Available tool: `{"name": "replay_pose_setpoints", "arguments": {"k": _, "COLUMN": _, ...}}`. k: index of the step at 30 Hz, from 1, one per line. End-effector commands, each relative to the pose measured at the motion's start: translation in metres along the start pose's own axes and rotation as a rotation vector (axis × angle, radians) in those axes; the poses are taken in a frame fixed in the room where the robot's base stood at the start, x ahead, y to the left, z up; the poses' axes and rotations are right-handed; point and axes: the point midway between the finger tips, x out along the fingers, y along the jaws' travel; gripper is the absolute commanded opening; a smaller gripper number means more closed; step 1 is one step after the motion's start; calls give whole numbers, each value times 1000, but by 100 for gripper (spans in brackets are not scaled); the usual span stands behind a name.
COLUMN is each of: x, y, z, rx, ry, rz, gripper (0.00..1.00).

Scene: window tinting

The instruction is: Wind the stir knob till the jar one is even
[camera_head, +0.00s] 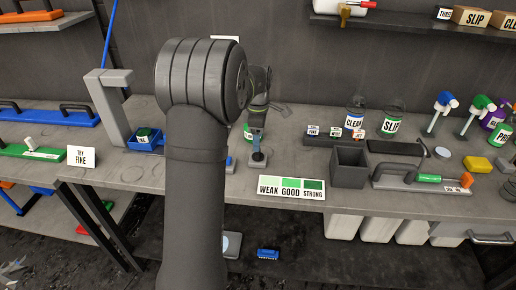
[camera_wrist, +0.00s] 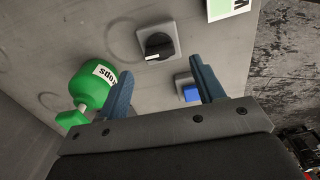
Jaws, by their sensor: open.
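The black stir knob (camera_wrist: 158,46), with a white pointer mark, sits on a grey square base in the wrist view. It lies just beyond the tips of my gripper (camera_wrist: 160,72), between the lines of its two blue fingers. The gripper is open with nothing between the fingers. In the head view my gripper (camera_head: 257,148) is over the bench, right of my arm. A small jar (camera_head: 144,134) with dark green contents stands in a blue holder at the left; its label is too small to read. I cannot tell whether it is jar one, or whether its contents are even.
A blue button (camera_wrist: 190,94) on a grey base is beside the right finger. A green bottle (camera_wrist: 93,88) is close to the left finger. A WEAK GOOD STRONG card (camera_head: 291,189) stands at the bench's front edge. A grey open box (camera_head: 350,168) stands farther right.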

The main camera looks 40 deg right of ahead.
Motion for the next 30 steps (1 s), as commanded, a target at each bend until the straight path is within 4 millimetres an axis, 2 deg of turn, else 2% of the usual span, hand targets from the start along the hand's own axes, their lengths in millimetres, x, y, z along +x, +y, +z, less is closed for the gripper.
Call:
{"name": "replay_pose_setpoints", "arguments": {"k": 3, "x": 23, "y": 0, "z": 0, "rx": 0, "ry": 0, "rz": -2, "gripper": 62}}
{"name": "replay_pose_setpoints", "arguments": {"k": 9, "x": 45, "y": 0, "z": 0, "rx": 0, "ry": 0, "rz": 0, "gripper": 62}}
{"name": "replay_pose_setpoints", "arguments": {"k": 20, "x": 51, "y": 0, "z": 0, "rx": 0, "ry": 0, "rz": 1, "gripper": 62}}
{"name": "replay_pose_setpoints", "arguments": {"k": 23, "x": 50, "y": 0, "z": 0, "rx": 0, "ry": 0, "rz": 1, "gripper": 46}}
{"name": "replay_pose_setpoints", "arguments": {"k": 27, "x": 50, "y": 0, "z": 0, "rx": 0, "ry": 0, "rz": 1, "gripper": 19}}
{"name": "replay_pose_setpoints", "arguments": {"k": 30, "x": 50, "y": 0, "z": 0, "rx": 1, "ry": 0, "rz": 1, "gripper": 17}}
